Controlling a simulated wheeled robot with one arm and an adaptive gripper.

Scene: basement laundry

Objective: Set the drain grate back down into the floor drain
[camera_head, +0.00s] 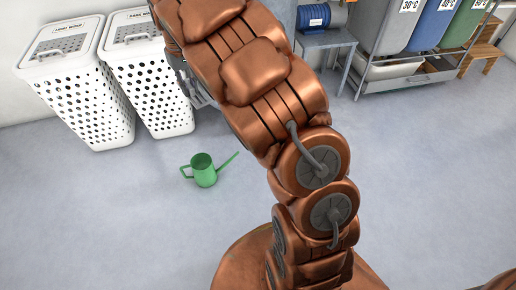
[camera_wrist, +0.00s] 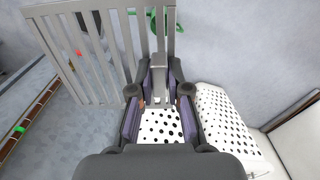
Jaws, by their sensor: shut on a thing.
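The drain grate (camera_wrist: 123,40) is a grey slatted panel in the upper left and middle of the wrist view. My gripper (camera_wrist: 158,75) is shut on a grey part at the grate's near side, between its two fingertips. Floor and other things show through the slats, so the grate is held up in the air. In the head view my arm hides most of the gripper and the grate. I cannot make out the floor drain for certain. A dark brown-edged strip (camera_wrist: 28,118) runs along the left of the wrist view, and I cannot tell what it is.
Two white perforated hampers (camera_head: 75,85) (camera_head: 150,75) stand at the back left. A green watering can (camera_head: 203,172) stands on the floor in front of them. A small grey table (camera_head: 327,40) and a bin rack (camera_head: 405,83) are behind. Floor at the left and right is clear.

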